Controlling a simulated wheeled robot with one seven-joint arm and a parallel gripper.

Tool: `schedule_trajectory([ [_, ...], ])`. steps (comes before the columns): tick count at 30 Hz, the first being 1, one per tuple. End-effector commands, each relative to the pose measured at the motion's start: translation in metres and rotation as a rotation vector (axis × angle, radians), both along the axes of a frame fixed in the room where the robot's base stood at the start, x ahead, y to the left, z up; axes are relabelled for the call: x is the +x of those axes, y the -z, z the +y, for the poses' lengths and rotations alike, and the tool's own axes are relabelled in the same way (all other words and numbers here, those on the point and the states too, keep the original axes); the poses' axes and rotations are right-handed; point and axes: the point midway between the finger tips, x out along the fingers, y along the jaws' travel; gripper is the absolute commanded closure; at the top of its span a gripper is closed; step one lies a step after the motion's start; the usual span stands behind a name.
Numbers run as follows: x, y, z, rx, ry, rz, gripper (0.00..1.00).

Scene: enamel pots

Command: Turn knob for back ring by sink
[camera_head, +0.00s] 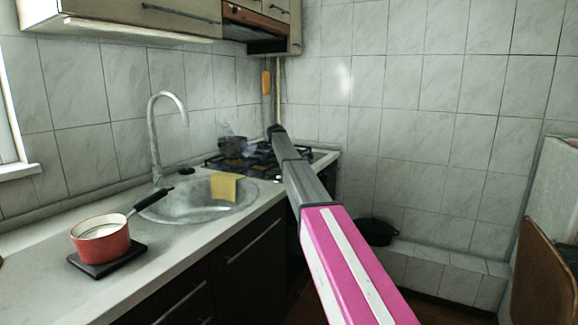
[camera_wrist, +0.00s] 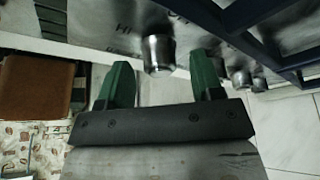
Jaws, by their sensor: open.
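A silver cylindrical knob (camera_wrist: 157,54) stands out from the stove's metal front panel (camera_wrist: 100,22) in the wrist view. My gripper (camera_wrist: 160,76) is open, with one green finger on each side of this knob in the picture and a visible gap to both. I cannot tell how deep the knob sits between the fingertips. Which knob belongs to the back ring by the sink cannot be told. In the head view the stove (camera_head: 262,160) is partly behind my arm, and its knobs are hidden.
The sink (camera_head: 195,203) with a yellow cloth (camera_head: 227,187) lies left of the stove. A red pot (camera_head: 100,240) stands on a dark trivet on the counter. A grey pot (camera_head: 233,147) is on the stove. A black pot (camera_head: 375,231) sits on the low tiled ledge.

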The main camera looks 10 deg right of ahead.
Motion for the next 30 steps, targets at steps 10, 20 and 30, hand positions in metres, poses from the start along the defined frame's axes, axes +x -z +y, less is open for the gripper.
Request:
schedule_trajectory([
  [10, -0.002, -0.052, 0.021, -0.001, -0.001, -0.003, 0.4],
  [20, -0.005, -0.092, 0.038, -0.001, 0.001, -0.001, 0.4],
  [30, -0.005, -0.092, 0.038, 0.0, 0.001, 0.0, 0.4],
])
